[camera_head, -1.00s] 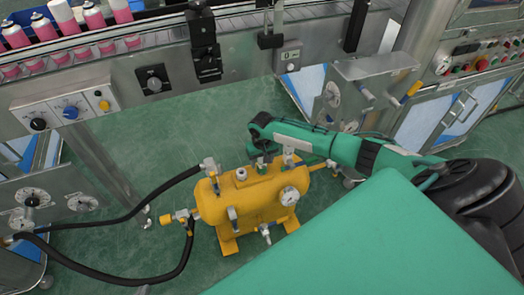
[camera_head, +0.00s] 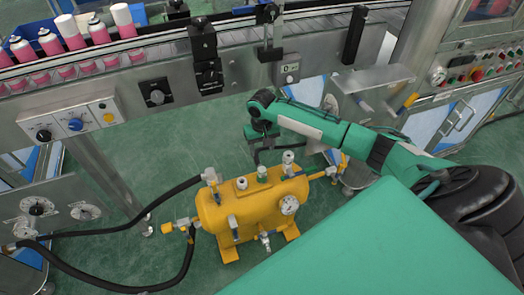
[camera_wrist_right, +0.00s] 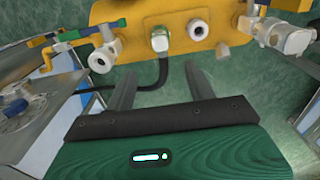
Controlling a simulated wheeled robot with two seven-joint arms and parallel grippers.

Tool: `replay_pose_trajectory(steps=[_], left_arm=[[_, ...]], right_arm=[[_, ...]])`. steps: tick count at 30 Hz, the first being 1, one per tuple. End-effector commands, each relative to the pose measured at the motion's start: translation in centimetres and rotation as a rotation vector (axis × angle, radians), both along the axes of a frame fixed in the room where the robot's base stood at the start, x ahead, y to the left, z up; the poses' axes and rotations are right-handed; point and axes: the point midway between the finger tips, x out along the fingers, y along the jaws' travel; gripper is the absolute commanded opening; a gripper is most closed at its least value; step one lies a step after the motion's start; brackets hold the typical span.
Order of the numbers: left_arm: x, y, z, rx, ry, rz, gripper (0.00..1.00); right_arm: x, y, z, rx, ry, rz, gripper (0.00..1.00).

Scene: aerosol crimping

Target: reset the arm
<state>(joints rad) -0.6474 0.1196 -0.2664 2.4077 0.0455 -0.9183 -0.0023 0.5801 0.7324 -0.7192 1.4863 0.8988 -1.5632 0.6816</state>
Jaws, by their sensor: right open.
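My right arm reaches in from the right in the head view, above the floor behind the yellow tank (camera_head: 252,210). My right gripper (camera_head: 264,150) points down just beyond the tank's top fittings, small and partly hidden by its own wrist. The tank (camera_wrist_right: 185,22) lies just past the fingertips there, with a green-topped fitting (camera_wrist_right: 159,40) near the gap. I cannot tell whether a finger touches the tank. My left gripper is not in view.
A conveyor (camera_head: 150,55) with several pink and white cans (camera_head: 97,31) runs across the back. A control box (camera_head: 70,121) with knobs hangs at its left. Black hoses (camera_head: 150,205) run from the tank leftward. A steel cabinet (camera_head: 455,115) stands right. Green floor shows between.

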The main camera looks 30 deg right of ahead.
Motion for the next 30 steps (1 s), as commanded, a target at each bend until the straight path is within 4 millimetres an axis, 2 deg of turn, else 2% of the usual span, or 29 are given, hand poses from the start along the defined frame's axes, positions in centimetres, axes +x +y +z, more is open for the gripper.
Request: replay_pose_trajectory(steps=[17,20,23,30], left_arm=[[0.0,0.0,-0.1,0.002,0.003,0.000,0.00],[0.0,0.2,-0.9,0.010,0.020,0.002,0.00],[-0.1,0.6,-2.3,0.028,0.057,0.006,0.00],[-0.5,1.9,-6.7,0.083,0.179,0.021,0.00]], right_arm=[[-0.1,0.3,-0.2,0.002,0.000,0.006,0.55],[-1.0,1.6,-1.4,0.011,-0.005,0.039,0.55],[-2.6,4.2,-3.6,0.033,-0.018,0.104,0.55],[-8.5,11.2,-8.8,0.096,-0.087,0.269,0.55]])
